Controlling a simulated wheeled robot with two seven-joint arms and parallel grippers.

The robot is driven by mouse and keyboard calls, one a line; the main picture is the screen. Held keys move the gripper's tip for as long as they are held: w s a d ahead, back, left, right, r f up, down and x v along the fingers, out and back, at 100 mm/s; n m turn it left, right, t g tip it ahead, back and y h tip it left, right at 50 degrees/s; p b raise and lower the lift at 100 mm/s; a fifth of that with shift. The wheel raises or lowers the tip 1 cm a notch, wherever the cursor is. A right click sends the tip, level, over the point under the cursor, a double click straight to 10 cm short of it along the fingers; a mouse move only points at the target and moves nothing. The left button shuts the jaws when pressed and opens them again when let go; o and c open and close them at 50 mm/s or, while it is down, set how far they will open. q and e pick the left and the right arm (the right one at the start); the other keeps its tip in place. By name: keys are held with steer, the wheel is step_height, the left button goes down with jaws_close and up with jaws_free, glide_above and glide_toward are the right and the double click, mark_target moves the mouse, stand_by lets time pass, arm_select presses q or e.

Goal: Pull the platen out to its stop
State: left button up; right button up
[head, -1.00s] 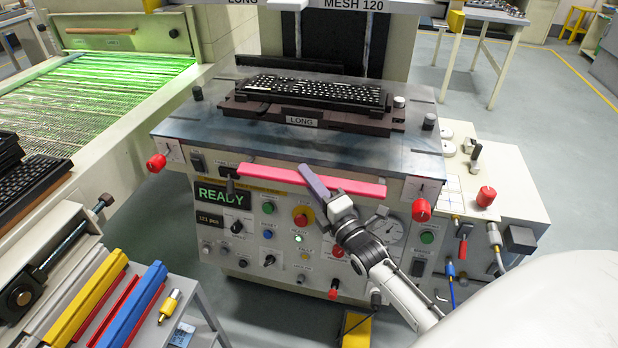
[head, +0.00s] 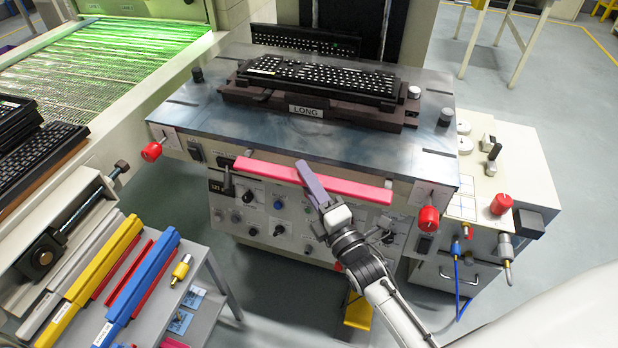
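The platen (head: 330,140) is a grey metal plate on the printer. It bears a dark fixture marked LONG (head: 305,111) with a black keyboard (head: 330,78) on it. A pink handle bar (head: 265,168) runs along the platen's front edge. My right gripper (head: 308,172) is at the middle of this bar, with a purple finger lying across its top. It appears shut on the bar; its other finger is hidden. My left gripper is not in view.
Red knobs (head: 152,152) and (head: 428,218) stick out at the platen's front corners. The control panel (head: 262,208) is partly covered beneath the bar. A grey cart with yellow (head: 90,275) and blue (head: 138,285) bars stands at the lower left. A side cabinet (head: 500,235) stands right.

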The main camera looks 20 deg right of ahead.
steer(key=shift+d, duration=0.1)
steer(key=s+f, duration=0.1)
steer(key=s, duration=0.9)
steer(key=shift+s+d+f+b, duration=0.15)
steer(key=shift+d+f+b, duration=0.15)
steer(key=shift+d, duration=0.15)
